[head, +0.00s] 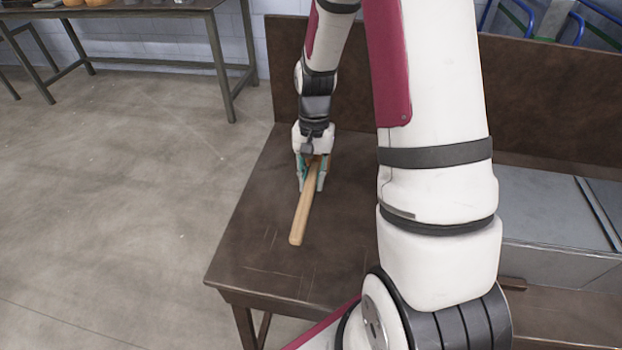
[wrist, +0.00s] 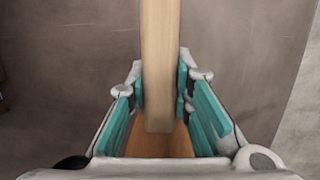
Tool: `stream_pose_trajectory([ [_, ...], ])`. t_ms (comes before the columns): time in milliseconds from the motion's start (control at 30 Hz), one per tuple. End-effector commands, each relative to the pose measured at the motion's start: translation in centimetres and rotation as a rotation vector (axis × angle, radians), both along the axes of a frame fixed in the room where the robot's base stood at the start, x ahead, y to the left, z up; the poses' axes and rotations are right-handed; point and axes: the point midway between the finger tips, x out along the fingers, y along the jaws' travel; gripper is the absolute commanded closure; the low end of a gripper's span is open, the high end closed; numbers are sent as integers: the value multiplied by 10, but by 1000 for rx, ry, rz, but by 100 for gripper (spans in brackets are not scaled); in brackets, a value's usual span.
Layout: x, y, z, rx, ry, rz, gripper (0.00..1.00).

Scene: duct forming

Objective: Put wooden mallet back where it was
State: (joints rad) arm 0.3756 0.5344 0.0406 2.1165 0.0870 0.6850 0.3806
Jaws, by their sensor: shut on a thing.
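The wooden mallet's pale handle (head: 302,215) points toward the front of the dark brown table (head: 255,235) in the head view. My gripper (head: 311,183) is at the handle's far end, its fingers on either side of it. In the wrist view the handle (wrist: 158,60) runs between the teal finger pads of my gripper (wrist: 160,90), which is shut on it. An orange-brown part (wrist: 160,145) shows below the handle, close to the gripper's palm; most of the head is hidden. I cannot tell whether the mallet touches the table.
The tabletop in front and to the left of the mallet is bare. A brown backboard (head: 285,80) stands along the table's rear. A grey metal box-like surface (head: 545,205) lies to the right, past my arm. Another table (head: 130,12) with items stands at the back left.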

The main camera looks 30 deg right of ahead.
Motion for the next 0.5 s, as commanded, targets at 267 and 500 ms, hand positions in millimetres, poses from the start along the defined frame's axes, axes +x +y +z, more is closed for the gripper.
stream_pose_trajectory([
  [267, 0, 0, -2, 0, 0, 1, 68],
  [500, 0, 0, -2, 0, 0, 1, 60],
])
